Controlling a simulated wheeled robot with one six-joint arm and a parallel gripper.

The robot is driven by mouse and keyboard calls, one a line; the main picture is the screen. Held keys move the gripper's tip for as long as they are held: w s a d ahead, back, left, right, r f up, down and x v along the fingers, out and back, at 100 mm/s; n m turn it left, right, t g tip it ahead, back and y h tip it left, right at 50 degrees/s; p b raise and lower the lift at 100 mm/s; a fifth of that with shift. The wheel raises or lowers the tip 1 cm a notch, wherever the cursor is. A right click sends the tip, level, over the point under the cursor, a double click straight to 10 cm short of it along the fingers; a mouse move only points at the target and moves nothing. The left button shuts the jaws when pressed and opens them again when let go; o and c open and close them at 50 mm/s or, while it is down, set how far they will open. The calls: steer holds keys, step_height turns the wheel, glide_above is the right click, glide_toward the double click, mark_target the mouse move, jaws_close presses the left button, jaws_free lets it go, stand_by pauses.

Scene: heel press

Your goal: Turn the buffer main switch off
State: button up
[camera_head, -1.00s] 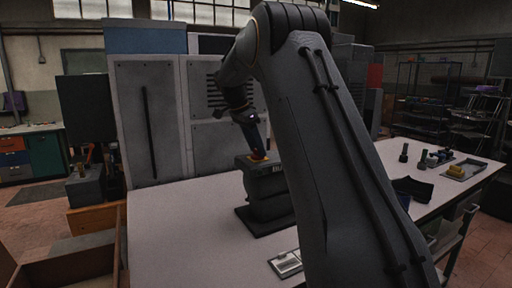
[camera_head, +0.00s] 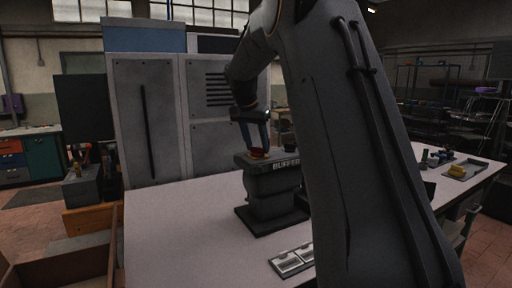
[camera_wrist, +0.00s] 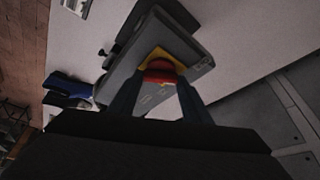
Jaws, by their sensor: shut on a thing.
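The buffer (camera_head: 272,192) is a dark grey machine on the white bench, with its name on a label near the top. On its top is the main switch, a red knob (camera_head: 258,153) on a yellow plate. The red knob also shows in the wrist view (camera_wrist: 160,72), with the yellow plate (camera_wrist: 166,55) around it. My gripper (camera_head: 257,147) points down at the switch. In the wrist view its two blue-grey fingers (camera_wrist: 160,82) stand either side of the red knob and are shut on it. The fingers hide part of the knob, and I cannot read its setting.
Tall grey cabinets (camera_head: 147,115) stand behind the bench (camera_head: 180,240). A flat panel with pale inserts (camera_head: 291,260) lies in front of the buffer. A tray with a yellow thing (camera_head: 463,170) is at the far right. The bench left of the buffer is clear.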

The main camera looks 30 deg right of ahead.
steer(key=shift+n+t+y, duration=0.3)
steer(key=shift+n+t, duration=0.1)
steer(key=shift+n, duration=0.9)
steer(key=o, duration=1.1)
steer(key=shift+s, duration=0.1)
steer(key=b+v, duration=0.2)
steer(key=v, duration=0.6)
steer(key=shift+d+b, duration=0.15)
steer(key=shift+b, duration=0.15)
